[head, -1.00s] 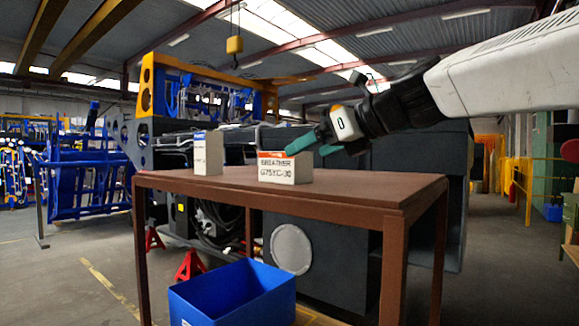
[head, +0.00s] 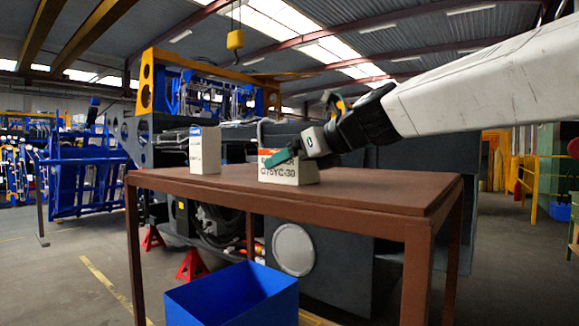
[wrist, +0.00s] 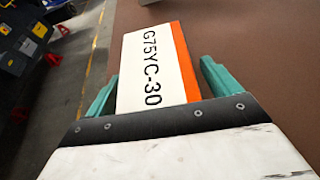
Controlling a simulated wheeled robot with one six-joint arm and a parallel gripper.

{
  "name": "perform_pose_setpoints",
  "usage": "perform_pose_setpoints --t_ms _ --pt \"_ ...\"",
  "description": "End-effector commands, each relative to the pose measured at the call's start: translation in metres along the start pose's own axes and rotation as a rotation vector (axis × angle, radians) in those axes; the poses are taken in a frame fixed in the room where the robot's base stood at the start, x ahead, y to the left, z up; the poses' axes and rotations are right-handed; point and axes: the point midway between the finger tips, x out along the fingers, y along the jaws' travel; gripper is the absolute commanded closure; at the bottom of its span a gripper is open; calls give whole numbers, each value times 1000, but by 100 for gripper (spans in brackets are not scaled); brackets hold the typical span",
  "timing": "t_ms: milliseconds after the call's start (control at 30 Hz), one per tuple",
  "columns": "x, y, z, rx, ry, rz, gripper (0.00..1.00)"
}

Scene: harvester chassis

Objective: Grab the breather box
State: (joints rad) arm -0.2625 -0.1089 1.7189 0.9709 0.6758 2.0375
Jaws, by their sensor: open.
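The breather box (head: 289,173) is a white carton with an orange band, standing on the brown table. In the head view my gripper (head: 280,158) is at the box's upper front, its green fingers covering part of the label. In the wrist view the box (wrist: 153,65) shows "G75YC-30" and its orange stripe. It lies between the two open green fingers of my gripper (wrist: 160,88), one on each side. A gap shows by the right finger; on the left the finger is close to the box, and I cannot tell whether it touches.
A taller white box with a blue band (head: 205,151) stands left of the breather box on the table (head: 390,190). A blue bin (head: 232,296) is on the floor in front. The table's right side is clear. Machinery stands behind.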

Motion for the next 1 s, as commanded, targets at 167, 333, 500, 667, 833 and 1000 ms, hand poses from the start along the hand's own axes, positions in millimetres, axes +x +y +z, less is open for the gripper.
perform_pose_setpoints --t_ms 167,333,500,667,833,1000 --pt "1 1 1 -1 -1 1 11" --pt "1 1 1 0 -1 1 53" --pt "0 1 1 0 -2 0 65" --pt "0 0 2 0 -2 0 64" --pt "-3 0 9 -1 -4 0 64" --pt "-10 0 26 -2 -3 0 64"
